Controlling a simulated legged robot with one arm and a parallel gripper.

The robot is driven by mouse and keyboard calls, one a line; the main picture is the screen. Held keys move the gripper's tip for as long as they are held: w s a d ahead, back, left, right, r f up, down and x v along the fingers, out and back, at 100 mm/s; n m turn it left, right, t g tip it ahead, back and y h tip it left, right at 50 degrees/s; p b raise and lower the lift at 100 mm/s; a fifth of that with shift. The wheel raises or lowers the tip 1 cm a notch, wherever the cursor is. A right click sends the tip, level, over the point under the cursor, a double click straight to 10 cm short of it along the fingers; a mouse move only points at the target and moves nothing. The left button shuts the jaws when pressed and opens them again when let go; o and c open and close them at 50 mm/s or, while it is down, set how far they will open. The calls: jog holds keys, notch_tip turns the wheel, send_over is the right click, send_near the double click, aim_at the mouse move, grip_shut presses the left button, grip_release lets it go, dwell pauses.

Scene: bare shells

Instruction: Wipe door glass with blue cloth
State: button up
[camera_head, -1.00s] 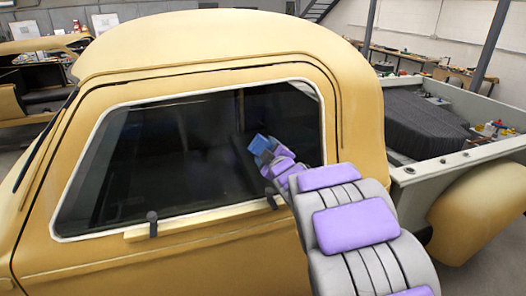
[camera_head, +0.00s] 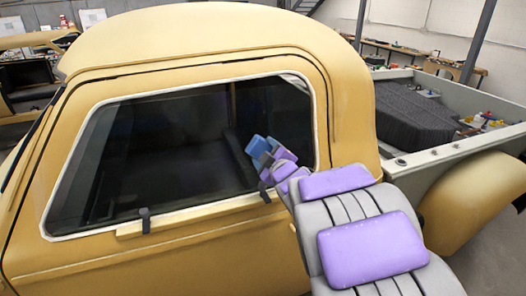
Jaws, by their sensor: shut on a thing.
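The door glass (camera_head: 160,150) is a dark window in a pale frame on a yellow truck cab. The blue cloth (camera_head: 258,147) is a small blue patch in front of the right part of the glass, at the far end of my arm. My gripper (camera_head: 268,153) is shut on the cloth. It is small in the view and its fingers are mostly hidden by my grey and purple arm. I cannot tell whether the cloth touches the glass.
Two dark clips (camera_head: 145,220) stand on the ledge under the window. The truck bed (camera_head: 410,164) at right holds a dark ribbed load. Workbenches line the back wall. Another yellow vehicle (camera_head: 30,85) stands at far left.

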jog(key=shift+w+f, duration=0.1)
jog(key=shift+v, duration=1.5)
